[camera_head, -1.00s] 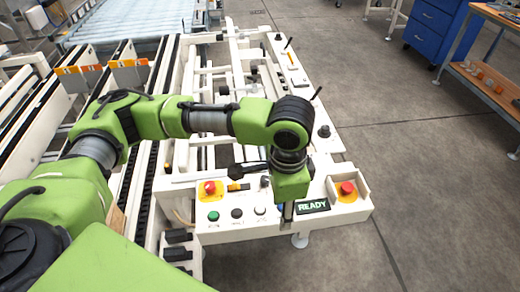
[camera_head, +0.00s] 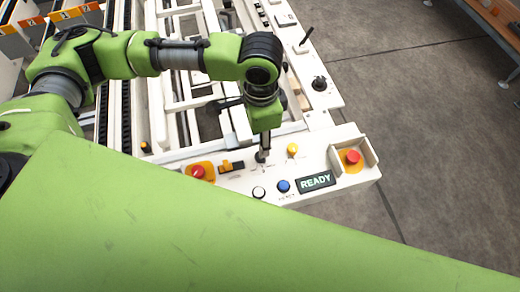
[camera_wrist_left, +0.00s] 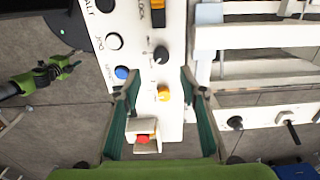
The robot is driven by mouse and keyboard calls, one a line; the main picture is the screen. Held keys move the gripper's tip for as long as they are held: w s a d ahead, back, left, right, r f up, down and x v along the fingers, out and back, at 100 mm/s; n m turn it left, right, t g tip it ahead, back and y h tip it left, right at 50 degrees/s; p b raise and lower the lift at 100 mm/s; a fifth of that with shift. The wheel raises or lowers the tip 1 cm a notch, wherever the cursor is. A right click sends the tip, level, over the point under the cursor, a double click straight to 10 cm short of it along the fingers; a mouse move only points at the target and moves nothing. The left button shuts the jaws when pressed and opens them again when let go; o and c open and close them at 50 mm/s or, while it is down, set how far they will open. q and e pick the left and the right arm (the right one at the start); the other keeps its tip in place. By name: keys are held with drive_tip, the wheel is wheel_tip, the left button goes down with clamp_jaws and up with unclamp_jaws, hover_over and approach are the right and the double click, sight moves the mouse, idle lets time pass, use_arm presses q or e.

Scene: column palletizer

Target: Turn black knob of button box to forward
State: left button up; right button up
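The button box (camera_head: 330,158) is a white panel with coloured buttons. In the left wrist view its black knob (camera_wrist_left: 161,55) has a pale pointer mark and sits just ahead of the gap between my left fingertips. My left gripper (camera_wrist_left: 160,76) is open, with one finger on each side, and nothing shows gripped. A small green and black arm end, apparently my right gripper (camera_wrist_left: 52,71), shows in the wrist view.
Red emergency buttons sit at the left (camera_head: 198,172) and right (camera_head: 352,157) of the panel. A blue button (camera_head: 283,186), white button (camera_head: 258,192) and READY display (camera_head: 316,181) are along the front. Another black knob (camera_head: 319,84) stands on the frame behind.

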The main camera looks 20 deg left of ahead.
use_arm(q)
wheel_tip(320, 180, down, 9)
drive_tip(key=shift+w+r, duration=0.1)
drive_tip(key=shift+w, duration=0.05)
clamp_jaws()
